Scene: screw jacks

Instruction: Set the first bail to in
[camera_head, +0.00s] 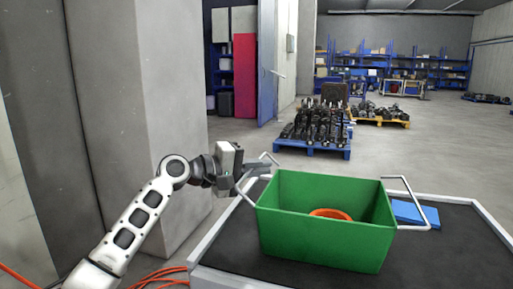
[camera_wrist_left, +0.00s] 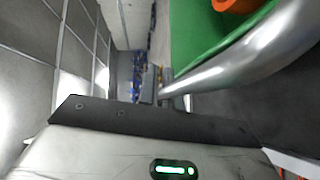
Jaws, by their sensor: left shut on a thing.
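A green crate (camera_head: 325,235) stands on a dark-topped table. A silver bail on its left side (camera_head: 242,186) sticks outward from the crate; it also shows as a large bright tube in the left wrist view (camera_wrist_left: 245,55). A second silver bail (camera_head: 412,199) sticks out on the crate's right side. My left gripper (camera_head: 258,170) is shut on the left bail, beside the crate's upper left edge. Its fingers partly hide that bail. My right gripper is out of view.
An orange ring-like thing (camera_head: 331,214) is inside the crate. A blue flat thing (camera_head: 414,213) lies on the table (camera_head: 452,255) to the right. A grey pillar (camera_head: 155,90) stands close behind my left arm. Loaded pallets stand farther back.

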